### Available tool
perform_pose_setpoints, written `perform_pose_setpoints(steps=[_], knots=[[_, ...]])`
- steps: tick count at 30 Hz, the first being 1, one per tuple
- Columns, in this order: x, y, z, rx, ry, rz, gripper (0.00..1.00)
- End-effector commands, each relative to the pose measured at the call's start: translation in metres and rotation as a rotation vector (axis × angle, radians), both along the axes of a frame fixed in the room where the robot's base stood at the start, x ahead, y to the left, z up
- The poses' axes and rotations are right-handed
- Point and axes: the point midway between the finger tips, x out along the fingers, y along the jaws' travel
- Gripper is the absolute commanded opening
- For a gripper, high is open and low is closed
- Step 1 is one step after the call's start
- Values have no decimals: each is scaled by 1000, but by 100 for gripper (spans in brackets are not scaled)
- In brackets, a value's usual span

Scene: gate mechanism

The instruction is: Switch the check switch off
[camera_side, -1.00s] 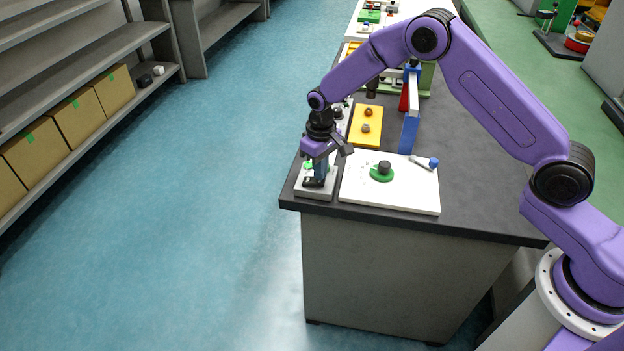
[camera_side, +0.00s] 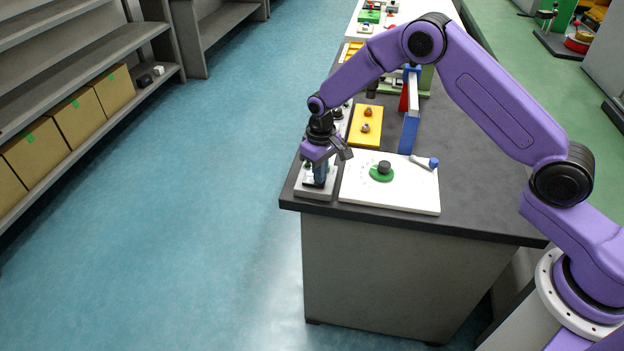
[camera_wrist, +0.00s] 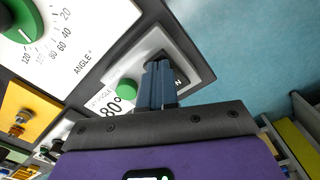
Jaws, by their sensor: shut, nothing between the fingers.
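A light grey switch panel (camera_side: 302,190) sits at the front left corner of the dark worktop. In the wrist view the panel (camera_wrist: 199,66) carries a green round button (camera_wrist: 127,91) and a dark switch area (camera_wrist: 181,78) with partly hidden white lettering. My gripper (camera_side: 319,184) points down over the panel with its blue fingers shut and empty. In the wrist view my gripper's fingertips (camera_wrist: 157,64) are at the dark switch and cover much of it. I cannot tell whether they touch it or which way the switch is set.
A white board (camera_side: 405,195) with a green-based dial (camera_side: 383,170) and a blue-tipped handle (camera_side: 432,163) lies to the right of the panel. A yellow plate (camera_side: 366,138) and a blue upright gate part (camera_side: 409,132) stand behind. The worktop's left edge is close to the panel.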

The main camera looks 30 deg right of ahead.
Motion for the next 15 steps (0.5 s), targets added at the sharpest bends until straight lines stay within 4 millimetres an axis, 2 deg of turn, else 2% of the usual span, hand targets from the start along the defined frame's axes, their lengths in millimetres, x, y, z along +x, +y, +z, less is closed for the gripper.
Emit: perform_pose_setpoints(steps=[5, 15], knots=[[0, 0, 2, 0, 0, 0, 0], [0, 0, 25, 0, 0, 0, 0]])
